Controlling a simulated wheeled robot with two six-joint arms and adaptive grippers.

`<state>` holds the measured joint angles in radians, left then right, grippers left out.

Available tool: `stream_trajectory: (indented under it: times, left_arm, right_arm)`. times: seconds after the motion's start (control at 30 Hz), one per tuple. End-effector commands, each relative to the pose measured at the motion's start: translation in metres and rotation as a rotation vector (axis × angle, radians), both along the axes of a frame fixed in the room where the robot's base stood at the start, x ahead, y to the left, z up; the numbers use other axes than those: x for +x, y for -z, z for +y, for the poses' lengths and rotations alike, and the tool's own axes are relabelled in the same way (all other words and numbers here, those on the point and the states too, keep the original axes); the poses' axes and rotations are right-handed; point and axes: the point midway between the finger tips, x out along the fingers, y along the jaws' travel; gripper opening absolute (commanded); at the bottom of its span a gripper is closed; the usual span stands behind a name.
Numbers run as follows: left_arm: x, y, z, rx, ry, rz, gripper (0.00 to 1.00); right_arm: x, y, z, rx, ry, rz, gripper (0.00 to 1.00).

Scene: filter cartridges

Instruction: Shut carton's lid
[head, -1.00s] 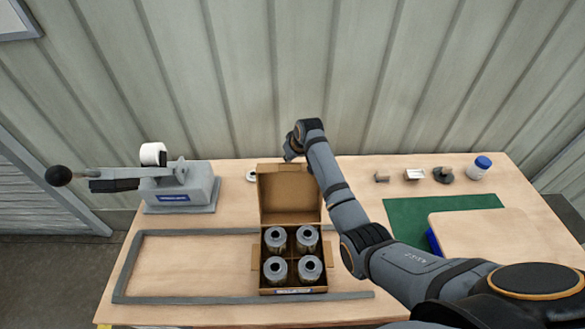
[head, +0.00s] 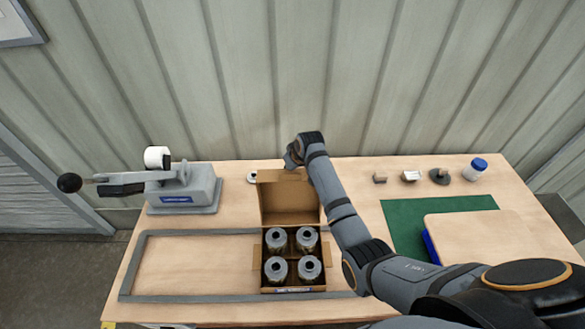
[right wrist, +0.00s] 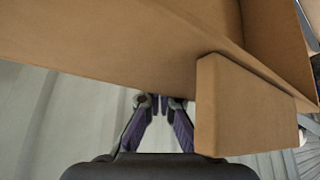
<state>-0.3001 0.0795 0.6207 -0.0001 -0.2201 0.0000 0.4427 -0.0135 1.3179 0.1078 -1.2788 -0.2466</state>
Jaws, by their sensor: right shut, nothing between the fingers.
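The brown carton (head: 317,277) stands open on the table, holding several grey metal filter cartridges (head: 278,238). Its lid (head: 288,203) is raised at the far side, and the side flaps stick out. My right gripper (head: 291,163) is behind the lid's top edge, partly hidden by its own arm. In the right wrist view, the shut, empty right gripper (right wrist: 160,103) points at the lid's brown board (right wrist: 110,45), with a flap (right wrist: 240,110) at the right. Whether the fingers touch the lid I cannot tell. My left gripper is not in view.
A grey lever press (head: 185,190) stands at the left. A grey frame (head: 185,298) lies around the carton's left. At the right are a green mat (head: 400,215), a wooden board (head: 490,240), small parts (head: 411,176) and a blue-capped jar (head: 475,170). My right arm passes close to the carton's right.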

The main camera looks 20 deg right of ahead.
Motion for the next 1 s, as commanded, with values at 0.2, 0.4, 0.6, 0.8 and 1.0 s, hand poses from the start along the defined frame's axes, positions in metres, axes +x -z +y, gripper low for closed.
stream_trajectory:
  times: [0.2, 0.4, 0.6, 0.8, 1.0]
  left_arm:
    - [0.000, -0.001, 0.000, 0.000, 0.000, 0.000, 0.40]
    - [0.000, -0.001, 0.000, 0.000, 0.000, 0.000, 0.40]
    - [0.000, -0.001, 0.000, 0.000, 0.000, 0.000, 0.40]
    - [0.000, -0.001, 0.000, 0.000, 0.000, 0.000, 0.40]
    - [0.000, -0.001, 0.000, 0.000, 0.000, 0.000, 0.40]
  right_arm:
    - [-0.002, -0.001, 0.001, 0.000, 0.000, -0.002, 0.00]
    - [-0.002, -0.002, 0.001, 0.000, 0.000, -0.003, 0.00]
    - [-0.010, -0.008, 0.003, -0.001, 0.000, -0.004, 0.00]
    - [-0.020, -0.015, 0.006, -0.001, 0.000, -0.004, 0.00]
    - [-0.026, -0.019, 0.007, 0.000, 0.000, -0.004, 0.00]
